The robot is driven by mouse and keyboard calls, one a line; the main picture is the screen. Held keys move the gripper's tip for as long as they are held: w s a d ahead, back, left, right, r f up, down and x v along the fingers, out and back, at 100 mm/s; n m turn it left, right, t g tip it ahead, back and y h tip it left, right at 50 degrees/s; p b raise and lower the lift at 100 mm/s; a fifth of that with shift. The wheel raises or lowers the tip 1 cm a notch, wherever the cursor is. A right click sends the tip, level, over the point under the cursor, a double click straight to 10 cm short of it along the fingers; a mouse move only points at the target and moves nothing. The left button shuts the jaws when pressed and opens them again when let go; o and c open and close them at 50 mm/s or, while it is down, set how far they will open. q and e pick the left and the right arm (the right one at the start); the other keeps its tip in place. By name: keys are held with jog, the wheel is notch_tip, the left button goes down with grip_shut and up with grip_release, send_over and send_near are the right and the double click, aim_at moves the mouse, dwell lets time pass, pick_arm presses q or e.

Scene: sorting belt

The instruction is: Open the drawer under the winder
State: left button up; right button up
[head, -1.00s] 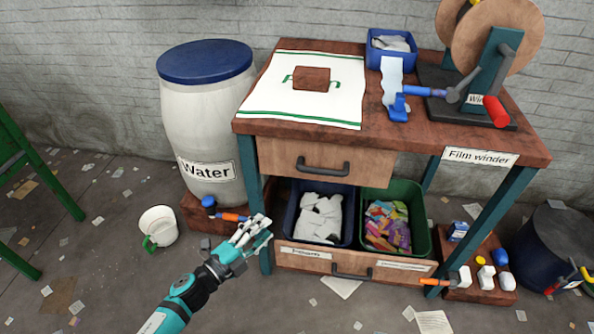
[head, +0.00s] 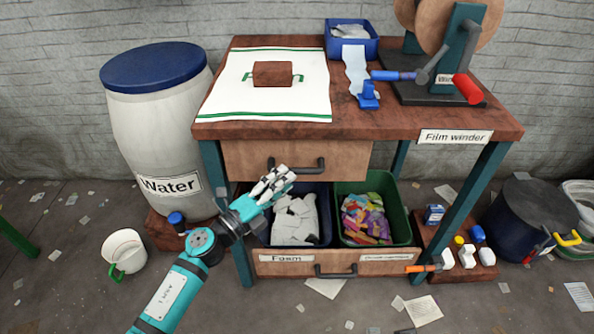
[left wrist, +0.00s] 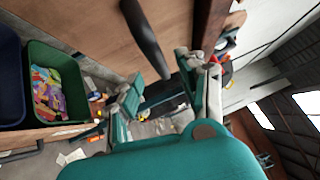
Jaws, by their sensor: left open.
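The bench with the film winder (head: 440,60) has an upper wooden drawer (head: 345,158) that looks shut. Its dark bar handle (head: 315,168) also shows in the left wrist view (left wrist: 148,38). My left gripper (head: 280,180) is open and empty, close to the left part of this handle in the head view. In the left wrist view its fingers (left wrist: 165,88) are apart, with the handle's end near the gap between them. I cannot tell whether they touch it. A lower wooden front (head: 300,269) has its own handle and labels. My right gripper is not in view.
A blue bin (head: 327,215) and a green bin (head: 405,225) stand in the lower compartment. A white water barrel (head: 150,130) stands left of the bench, with a white bucket (head: 123,245) on the floor. Bottles on a low board (head: 470,270) are at right.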

aim_at(297, 174)
pick_arm(q)
jog(key=x, duration=0.4)
jog(key=shift+w+d, duration=0.3)
jog(key=shift+w, duration=0.05)
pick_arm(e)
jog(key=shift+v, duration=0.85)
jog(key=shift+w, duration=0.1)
pick_arm(q)
grip_shut()
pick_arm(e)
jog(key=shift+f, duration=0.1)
